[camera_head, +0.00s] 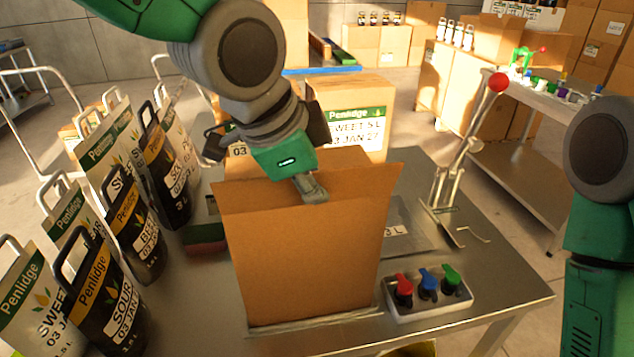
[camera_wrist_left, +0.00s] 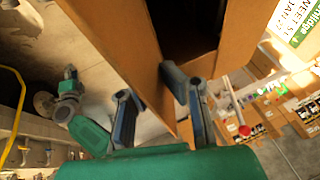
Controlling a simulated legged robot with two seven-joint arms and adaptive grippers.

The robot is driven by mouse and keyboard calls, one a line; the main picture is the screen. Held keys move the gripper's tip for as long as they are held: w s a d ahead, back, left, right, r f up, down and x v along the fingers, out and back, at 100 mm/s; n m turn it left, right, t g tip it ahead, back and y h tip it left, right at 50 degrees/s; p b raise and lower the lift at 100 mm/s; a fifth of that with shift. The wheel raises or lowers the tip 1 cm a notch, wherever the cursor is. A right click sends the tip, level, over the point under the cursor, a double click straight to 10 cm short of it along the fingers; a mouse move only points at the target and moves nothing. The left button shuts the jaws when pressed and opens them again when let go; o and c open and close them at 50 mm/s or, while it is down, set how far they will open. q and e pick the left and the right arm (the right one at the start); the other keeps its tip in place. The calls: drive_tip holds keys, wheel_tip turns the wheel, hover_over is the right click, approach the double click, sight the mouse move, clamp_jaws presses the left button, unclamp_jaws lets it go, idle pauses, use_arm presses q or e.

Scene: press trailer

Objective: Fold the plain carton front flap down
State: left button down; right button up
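The plain brown carton (camera_head: 305,265) stands upright on the metal table. Its front flap (camera_head: 245,200) stands up and flares slightly outward. My left gripper (camera_head: 312,188) is over the top edge of this flap, with one finger showing in front of it. In the left wrist view, the gripper's fingers (camera_wrist_left: 158,95) are apart, and the carton wall (camera_wrist_left: 115,30) runs up from near them. The dark carton opening (camera_wrist_left: 185,25) lies beside one finger. I cannot tell whether the fingers touch the cardboard. My right arm shows at the right edge, but its gripper is out of view.
Several labelled bags (camera_head: 105,285) crowd the table's left side. A switch box (camera_head: 428,295) with red, blue and green knobs sits right of the carton. A lever with a red ball (camera_head: 498,82) rises behind it. A labelled carton (camera_head: 350,105) stands behind.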

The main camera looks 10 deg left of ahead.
use_arm(q)
drive_tip(key=shift+r, duration=0.1)
drive_tip(key=g+p, duration=0.1)
drive_tip(key=p, duration=0.1)
drive_tip(key=g+p, duration=0.1)
drive_tip(key=p, duration=0.1)
drive_tip(key=w+h+p, duration=0.1)
drive_tip(key=p, duration=0.1)
drive_tip(key=shift+a+r+n+g, duration=0.15)
drive_tip(key=shift+r+n+g, duration=0.1)
drive_tip(key=shift+n+g, duration=0.15)
drive_tip(key=shift+w+a+f+n+g+h+p, duration=0.2)
drive_tip(key=shift+w+g+p, duration=0.1)
drive_tip(key=shift+g, duration=0.5)
drive_tip(key=shift+w+a+f+n+g+h+p, duration=0.15)
drive_tip(key=shift+w+g+h, duration=0.1)
drive_tip(key=shift+g, duration=0.55)
drive_tip(key=shift+d, duration=0.1)
drive_tip(key=c, duration=1.8)
unclamp_jaws()
drive_tip(key=shift+w, duration=0.1)
